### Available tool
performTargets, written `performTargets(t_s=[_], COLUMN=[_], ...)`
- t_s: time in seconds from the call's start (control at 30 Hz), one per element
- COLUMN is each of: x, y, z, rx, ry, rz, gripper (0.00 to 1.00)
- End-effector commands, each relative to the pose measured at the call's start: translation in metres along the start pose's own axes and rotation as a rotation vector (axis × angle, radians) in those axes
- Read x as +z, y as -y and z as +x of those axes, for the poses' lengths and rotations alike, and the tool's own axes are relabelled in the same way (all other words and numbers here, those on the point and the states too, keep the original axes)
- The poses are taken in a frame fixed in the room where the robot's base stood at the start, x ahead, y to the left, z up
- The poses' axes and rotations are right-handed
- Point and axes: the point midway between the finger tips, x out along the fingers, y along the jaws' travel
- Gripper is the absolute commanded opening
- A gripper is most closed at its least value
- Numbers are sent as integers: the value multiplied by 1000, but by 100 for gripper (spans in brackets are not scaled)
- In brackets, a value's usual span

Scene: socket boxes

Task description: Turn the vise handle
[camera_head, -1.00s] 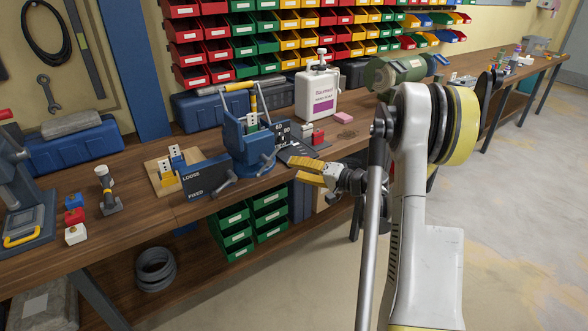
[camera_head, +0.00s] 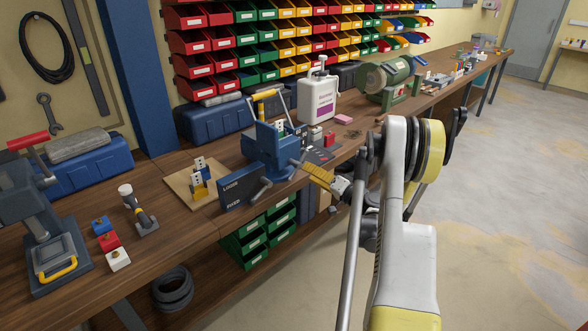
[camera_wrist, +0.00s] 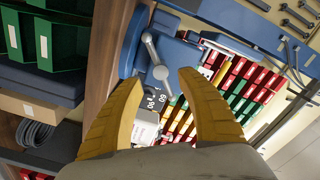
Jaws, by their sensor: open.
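The blue vise (camera_head: 270,150) stands at the bench's front edge. A silver handle bar (camera_head: 299,163) sticks out at its front right, close to my fingertips. A second silver lever (camera_head: 261,190) sits lower left, by a dark sign (camera_head: 240,189) reading LOOSE and FIXED. My gripper (camera_head: 313,168) is at the right of the vise, with yellow fingers pointing toward it. In the wrist view my gripper (camera_wrist: 160,88) is open and empty. A silver bar with rounded ends (camera_wrist: 154,52) shows ahead of the gap between the fingers. I cannot tell if the fingers touch it.
A white jug (camera_head: 317,97) and a bench grinder (camera_head: 386,80) stand behind on the bench. Green drawers (camera_head: 246,240) sit below the bench edge. Open floor lies at the right.

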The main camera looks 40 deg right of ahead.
Motion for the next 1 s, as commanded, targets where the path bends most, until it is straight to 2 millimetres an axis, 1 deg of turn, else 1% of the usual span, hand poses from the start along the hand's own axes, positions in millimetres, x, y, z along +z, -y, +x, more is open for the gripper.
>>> performTargets(t_s=[0.03, 0.1, 0.2, 0.3, 0.43, 0.7, 0.73, 0.77, 0.8, 0.87, 1.0], x=[3, 2, 2, 2, 1, 0, 0, 0, 0, 0, 0], y=[-1, -2, -1, -1, 0, 1, 1, 1, 1, 1, 1], z=[12, 25, 42, 54, 61, 62, 62, 62, 62, 62, 62], rx=[-2, -1, -1, -1, 0, 0, 0, 0, 0, 0, 0], ry=[3, 3, 2, 2, 1, 1, 1, 1, 1, 1, 1], rz=[0, 0, 0, 1, 1, 1, 1, 1, 1, 1, 1], gripper=[45, 45, 45, 45, 45, 45, 38, 29, 17, 0, 0])
